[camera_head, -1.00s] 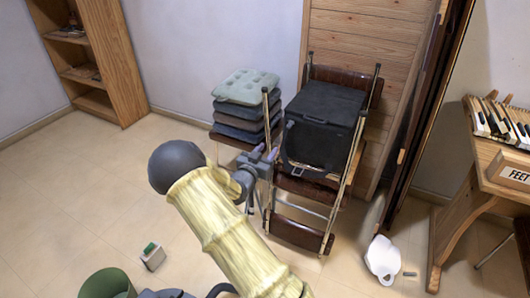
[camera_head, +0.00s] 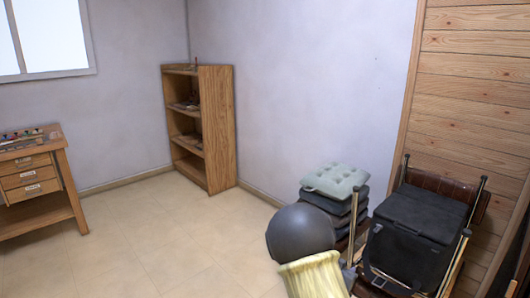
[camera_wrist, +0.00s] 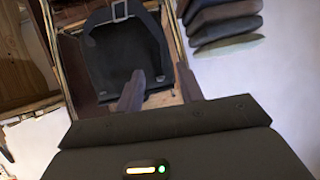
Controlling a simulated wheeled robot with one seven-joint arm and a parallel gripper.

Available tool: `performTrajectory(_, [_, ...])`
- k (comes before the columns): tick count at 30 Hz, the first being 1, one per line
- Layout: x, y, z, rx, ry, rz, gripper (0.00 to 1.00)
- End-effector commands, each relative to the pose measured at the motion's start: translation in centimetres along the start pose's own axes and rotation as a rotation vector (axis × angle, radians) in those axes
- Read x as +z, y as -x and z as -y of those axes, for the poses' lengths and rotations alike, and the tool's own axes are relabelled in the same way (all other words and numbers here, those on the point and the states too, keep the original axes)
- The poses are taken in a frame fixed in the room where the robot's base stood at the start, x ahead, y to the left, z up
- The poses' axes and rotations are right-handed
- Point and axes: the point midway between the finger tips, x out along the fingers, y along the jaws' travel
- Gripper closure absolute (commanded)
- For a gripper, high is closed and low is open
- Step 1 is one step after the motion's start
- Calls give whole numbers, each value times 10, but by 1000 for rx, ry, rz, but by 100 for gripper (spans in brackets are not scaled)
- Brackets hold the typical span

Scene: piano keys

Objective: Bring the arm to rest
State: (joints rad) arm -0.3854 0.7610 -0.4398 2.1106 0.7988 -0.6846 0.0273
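My gripper (camera_wrist: 161,78) shows in the wrist view with its two dark fingers apart and nothing between them. In the head view my arm (camera_head: 315,275), with a dark round joint and a pale yellow link, rises from the bottom edge right of centre. The gripper end is mostly hidden behind the arm there.
A wooden shelf (camera_head: 217,130) stands in the corner, a wooden desk with drawers (camera_head: 35,180) at left. The floor (camera_head: 160,240) between is clear.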

Motion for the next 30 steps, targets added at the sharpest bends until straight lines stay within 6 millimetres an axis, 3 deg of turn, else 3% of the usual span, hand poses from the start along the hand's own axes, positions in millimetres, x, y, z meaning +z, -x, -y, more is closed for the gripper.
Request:
performTrajectory(5, [18, 46, -1, -130, 36, 268, 63])
performTrajectory(10, [34, 105, -9, -257, 127, 484, 63])
performTrajectory(18, [53, 199, -45, -394, 346, 721, 63])
performTrajectory(29, [67, 271, -103, -426, 601, 864, 63])
performTrajectory(30, [56, 274, -100, -426, 595, 863, 63])
